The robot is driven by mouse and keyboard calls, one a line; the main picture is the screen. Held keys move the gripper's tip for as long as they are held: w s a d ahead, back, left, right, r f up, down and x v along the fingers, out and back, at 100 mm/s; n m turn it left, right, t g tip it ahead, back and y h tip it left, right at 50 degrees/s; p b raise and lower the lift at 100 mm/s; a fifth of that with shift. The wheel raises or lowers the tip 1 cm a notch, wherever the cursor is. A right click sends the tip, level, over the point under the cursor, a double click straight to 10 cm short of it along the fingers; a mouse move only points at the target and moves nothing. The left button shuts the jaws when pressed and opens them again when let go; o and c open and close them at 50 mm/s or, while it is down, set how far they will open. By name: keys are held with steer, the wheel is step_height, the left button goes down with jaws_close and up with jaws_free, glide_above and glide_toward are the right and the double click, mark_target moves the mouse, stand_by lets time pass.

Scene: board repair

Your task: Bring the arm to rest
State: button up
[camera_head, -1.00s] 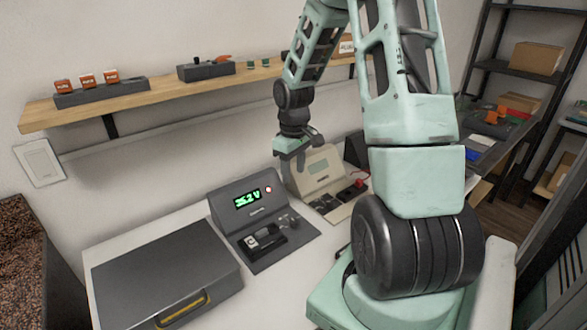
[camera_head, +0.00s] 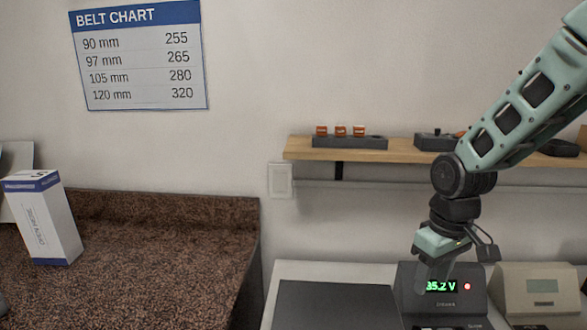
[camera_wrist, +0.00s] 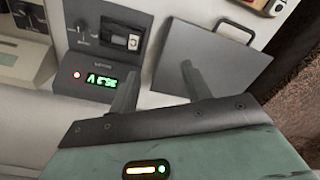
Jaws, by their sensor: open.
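My gripper (camera_head: 434,284) hangs from my green and black arm, in front of the grey meter (camera_head: 462,284) with a green "35.2 V" display and a red light. In the wrist view my gripper (camera_wrist: 160,88) has two grey fingers spread apart with nothing between them. The meter (camera_wrist: 92,60) also shows there, upside down, beyond the left finger. The flat grey case (camera_wrist: 207,58) with a handle lies past the right finger. In the head view the gripper's fingertips are partly hard to make out against the meter.
A wooden shelf (camera_head: 300,150) on the wall holds a rack (camera_head: 350,142) with orange-labelled items. A beige instrument (camera_head: 541,291) stands right of the meter. A white box (camera_head: 45,225) stands on the brown speckled counter (camera_head: 160,255) at left. A belt chart (camera_head: 140,60) hangs above.

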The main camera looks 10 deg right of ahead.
steer(key=s+a+r+n, duration=0.2)
steer(key=s+a, duration=0.7)
steer(key=s+a+r+n, duration=0.1)
steer(key=s+a+n, duration=0.1)
steer(key=s+a, duration=0.7)
steer(key=shift+a+r, duration=0.4)
